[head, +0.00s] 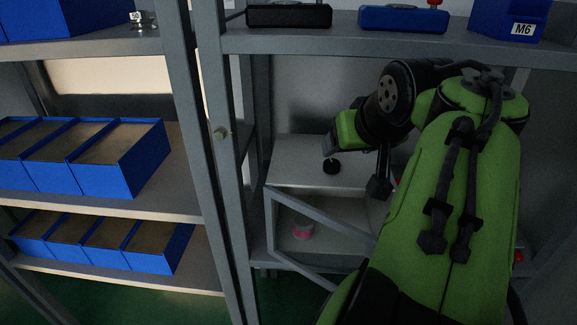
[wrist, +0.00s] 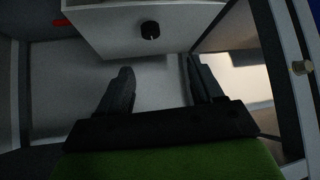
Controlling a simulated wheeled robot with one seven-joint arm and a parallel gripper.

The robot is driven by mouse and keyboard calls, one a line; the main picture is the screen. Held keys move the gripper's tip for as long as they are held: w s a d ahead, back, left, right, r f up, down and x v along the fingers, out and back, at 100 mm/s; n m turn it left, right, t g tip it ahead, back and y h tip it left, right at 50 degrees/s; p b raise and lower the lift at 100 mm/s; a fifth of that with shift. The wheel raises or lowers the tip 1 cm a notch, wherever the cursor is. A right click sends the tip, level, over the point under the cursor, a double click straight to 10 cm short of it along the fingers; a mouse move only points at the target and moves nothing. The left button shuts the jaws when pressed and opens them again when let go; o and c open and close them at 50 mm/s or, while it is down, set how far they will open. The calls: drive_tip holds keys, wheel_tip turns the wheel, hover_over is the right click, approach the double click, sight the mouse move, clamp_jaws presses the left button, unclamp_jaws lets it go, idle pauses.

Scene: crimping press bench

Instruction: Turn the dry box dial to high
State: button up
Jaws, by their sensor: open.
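The dry box (head: 300,178) is a pale grey-white cabinet on the middle shelf. A framed door panel is at its front, and a small pink item (head: 303,230) shows behind it. Its round black dial (head: 332,167) is just below the end of my arm in the head view. In the wrist view the dial (wrist: 150,30) stands out from the pale box face (wrist: 105,32), and its setting is too dark to read. My gripper (wrist: 160,64) is open and empty, its two dark fingers apart and clear of the dial. Its fingertips are not clear in the head view.
A grey post with a bolt (head: 220,132) stands left of the box. Blue bins (head: 125,160) fill the left shelves. A black case (head: 289,15), a blue case (head: 403,18) and a blue M6 bin (head: 510,18) sit on the shelf above.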

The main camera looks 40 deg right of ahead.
sight(332, 162)
drive_tip(key=b+x, duration=0.1)
drive_tip(key=x, duration=0.4)
drive_tip(key=d+b+x, duration=0.1)
drive_tip(key=b+x, duration=0.1)
drive_tip(key=x, duration=0.3)
drive_tip(key=s+b+x, duration=0.1)
drive_tip(key=b+x, duration=0.1)
drive_tip(key=x, duration=0.3)
drive_tip(key=shift+w+d+f, duration=0.15)
drive_tip(key=shift+d+f, duration=0.15)
drive_tip(key=shift+d, duration=0.05)
drive_tip(key=shift+c, duration=0.3)
drive_tip(key=c, duration=1)
